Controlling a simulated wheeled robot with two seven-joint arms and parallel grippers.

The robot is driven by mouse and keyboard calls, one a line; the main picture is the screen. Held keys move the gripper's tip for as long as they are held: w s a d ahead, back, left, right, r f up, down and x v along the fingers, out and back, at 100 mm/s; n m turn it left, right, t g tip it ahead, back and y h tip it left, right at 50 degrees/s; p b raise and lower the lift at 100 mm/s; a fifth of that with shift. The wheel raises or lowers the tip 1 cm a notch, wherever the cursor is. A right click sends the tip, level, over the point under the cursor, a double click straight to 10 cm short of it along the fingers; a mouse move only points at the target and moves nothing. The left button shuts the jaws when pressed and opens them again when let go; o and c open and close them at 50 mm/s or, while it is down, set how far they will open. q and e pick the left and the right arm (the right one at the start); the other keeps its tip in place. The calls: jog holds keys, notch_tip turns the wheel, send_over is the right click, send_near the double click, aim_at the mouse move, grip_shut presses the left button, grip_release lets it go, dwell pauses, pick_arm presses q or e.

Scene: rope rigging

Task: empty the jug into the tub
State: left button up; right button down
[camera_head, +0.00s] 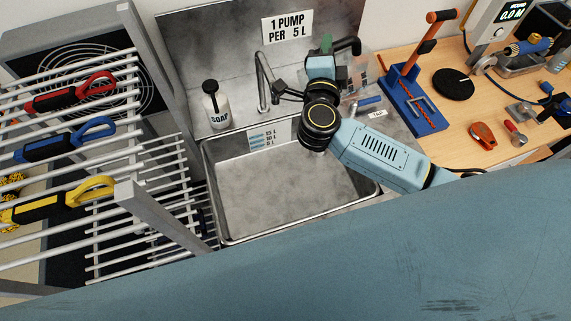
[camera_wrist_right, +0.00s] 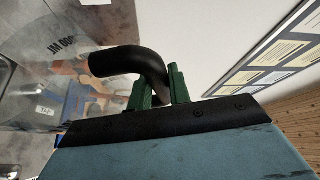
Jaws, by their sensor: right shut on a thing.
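The jug (camera_head: 357,64) is see-through with a black handle and stands out faintly beside my right wrist, right of the tap in the head view. Its clear wall (camera_wrist_right: 75,40) with dark print fills the left of the right wrist view. My right gripper (camera_head: 328,43) is shut on the black handle (camera_wrist_right: 128,61), with a green finger on each side. The jug is partly hidden by my wrist, and I cannot tell its contents. The tub (camera_head: 280,192) is a grey metal basin with litre marks on its back wall, below and left of the gripper. My left gripper is out of view.
A soap bottle (camera_head: 215,104) stands behind the tub's left corner. The tap (camera_head: 263,85) rises behind the tub. A rack (camera_head: 130,150) with coloured clips is at left. A wooden bench (camera_head: 450,130) with a blue stand (camera_head: 412,100) and tools is at right.

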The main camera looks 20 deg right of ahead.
aim_at(359, 48)
jog(key=shift+w+d+m+g+y, duration=0.1)
jog(key=shift+d+m+g+y, duration=0.2)
jog(key=shift+d+m, duration=0.8)
jog(key=shift+d+m+g+y, duration=0.1)
jog(key=shift+d+m+g, duration=0.25)
jog(key=shift+d, duration=1.5)
jog(key=shift+d+f+m+g, duration=0.2)
jog(key=shift+d+m, duration=0.25)
jog(key=shift+d, duration=0.35)
jog(key=shift+d+f+m+g+y, duration=0.1)
jog(key=shift+d+m+g+y, duration=0.15)
jog(key=shift+d, duration=0.3)
jog(key=shift+d+f+m+g+y, duration=0.15)
jog(key=shift+d+m, duration=0.2)
jog(key=shift+d, duration=0.25)
jog(key=shift+d+f+m+g+y, duration=0.1)
jog(key=shift+d+m+y, duration=0.15)
jog(key=shift+d, duration=0.3)
jog(key=shift+w+d, duration=0.1)
